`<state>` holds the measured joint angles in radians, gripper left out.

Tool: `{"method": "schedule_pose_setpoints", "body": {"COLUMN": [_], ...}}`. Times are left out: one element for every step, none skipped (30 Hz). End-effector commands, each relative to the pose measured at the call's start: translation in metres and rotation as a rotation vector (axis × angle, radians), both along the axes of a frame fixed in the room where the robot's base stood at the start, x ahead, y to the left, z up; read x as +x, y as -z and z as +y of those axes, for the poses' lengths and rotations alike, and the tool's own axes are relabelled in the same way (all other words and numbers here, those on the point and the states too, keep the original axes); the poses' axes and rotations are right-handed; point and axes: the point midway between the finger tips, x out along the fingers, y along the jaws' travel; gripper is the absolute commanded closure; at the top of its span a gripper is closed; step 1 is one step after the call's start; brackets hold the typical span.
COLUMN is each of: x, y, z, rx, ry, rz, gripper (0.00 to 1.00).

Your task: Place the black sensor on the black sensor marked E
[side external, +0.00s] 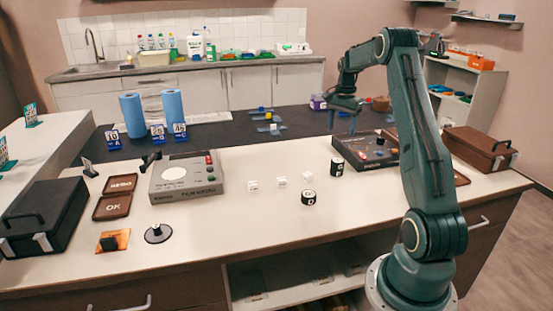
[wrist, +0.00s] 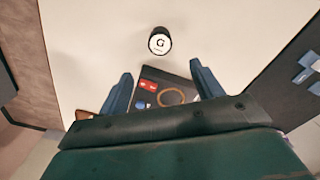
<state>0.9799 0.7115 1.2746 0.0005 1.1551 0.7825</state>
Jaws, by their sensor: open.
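Two black cylindrical sensors stand on the white worktop. One black sensor (side external: 336,166) is upright beside the dark control box, and the other black sensor (side external: 308,198) is nearer the front edge with a pale marked top. The wrist view shows one black sensor (wrist: 160,41) with a white round top and a letter that looks like G; I cannot make out an E on either. My gripper (side external: 345,116) is raised above the back of the worktop, apart from both sensors. Its two fingers (wrist: 160,76) are spread with nothing between them.
A dark control box (side external: 378,151) lies below my gripper. Small white cubes (side external: 281,182) sit left of the sensors. A grey device (side external: 185,178), brown OK tray (side external: 111,207) and black case (side external: 43,217) are farther left. A brown case (side external: 480,147) is at right.

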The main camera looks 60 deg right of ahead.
Motion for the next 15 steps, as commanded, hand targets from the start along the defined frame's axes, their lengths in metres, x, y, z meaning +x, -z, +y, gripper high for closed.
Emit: {"method": "schedule_pose_setpoints", "body": {"x": [0.002,0.003,0.005,0.007,0.009,0.012,0.015,0.018,0.022,0.025,0.028,0.032,0.034,0.037,0.039], "y": [-0.003,-0.004,-0.007,-0.01,-0.013,-0.018,-0.023,-0.028,-0.035,-0.04,-0.047,-0.054,-0.06,-0.066,-0.074], "z": [0.002,0.004,0.008,0.011,0.015,0.021,0.027,0.033,0.042,0.05,0.058,0.07,0.079,0.089,0.102], "rx": [-0.002,-0.005,-0.007,-0.009,-0.013,-0.017,-0.021,-0.026,-0.033,-0.038,-0.045,-0.053,-0.059,-0.066,-0.074], "ry": [-0.008,-0.014,-0.026,-0.036,-0.048,-0.068,-0.086,-0.106,-0.134,-0.158,-0.183,-0.219,-0.247,-0.276,-0.315], "rz": [-0.002,-0.003,-0.005,-0.006,-0.009,-0.012,-0.014,-0.017,-0.023,-0.026,-0.031,-0.037,-0.041,-0.046,-0.053], "gripper": [0.34,0.34,0.34,0.34,0.34,0.34,0.34,0.34,0.34,0.34,0.34,0.34,0.34,0.34,0.34]}}
